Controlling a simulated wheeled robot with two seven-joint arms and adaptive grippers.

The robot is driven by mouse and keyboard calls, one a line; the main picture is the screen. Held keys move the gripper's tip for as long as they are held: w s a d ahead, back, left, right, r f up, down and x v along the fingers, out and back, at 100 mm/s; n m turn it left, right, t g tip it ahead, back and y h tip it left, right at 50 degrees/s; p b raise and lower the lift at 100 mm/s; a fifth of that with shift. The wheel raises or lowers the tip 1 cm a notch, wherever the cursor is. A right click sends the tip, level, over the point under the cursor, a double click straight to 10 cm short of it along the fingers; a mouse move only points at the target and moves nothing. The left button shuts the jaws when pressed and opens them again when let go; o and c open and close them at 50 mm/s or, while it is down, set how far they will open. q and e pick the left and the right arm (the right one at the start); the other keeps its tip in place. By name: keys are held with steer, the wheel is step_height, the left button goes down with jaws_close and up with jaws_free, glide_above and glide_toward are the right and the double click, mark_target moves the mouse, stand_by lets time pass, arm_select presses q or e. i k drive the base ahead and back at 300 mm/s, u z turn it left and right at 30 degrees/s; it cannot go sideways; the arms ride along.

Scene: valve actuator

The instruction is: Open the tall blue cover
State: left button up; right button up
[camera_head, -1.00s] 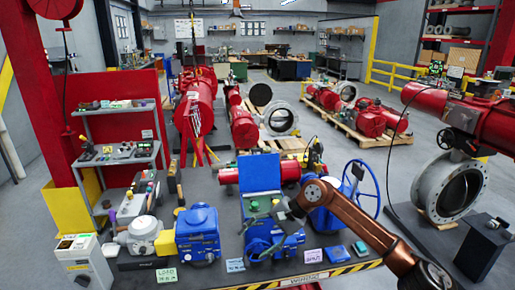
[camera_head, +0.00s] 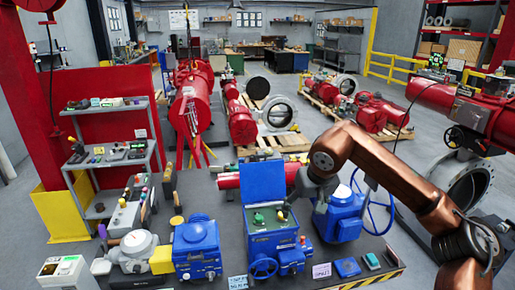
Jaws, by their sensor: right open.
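The tall blue cover (camera_head: 262,182) stands upright at the back edge of a blue valve actuator (camera_head: 272,244) on the bench. The actuator's top is exposed, with green and dark parts (camera_head: 266,216) showing. My right gripper (camera_head: 292,202) is open, just right of the cover and above the right side of the actuator's top. Its fingers are small and dark, and I cannot tell whether they touch anything. My left gripper is not in view.
A lower blue actuator (camera_head: 196,247) stands to the left. A blue unit with a handwheel (camera_head: 343,215) is close beneath my right arm. A red cylinder (camera_head: 229,181) lies behind the cover. Small blue boxes (camera_head: 346,267) lie at the front right.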

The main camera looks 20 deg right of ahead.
mark_target(265, 180)
steer(key=i, duration=1.55)
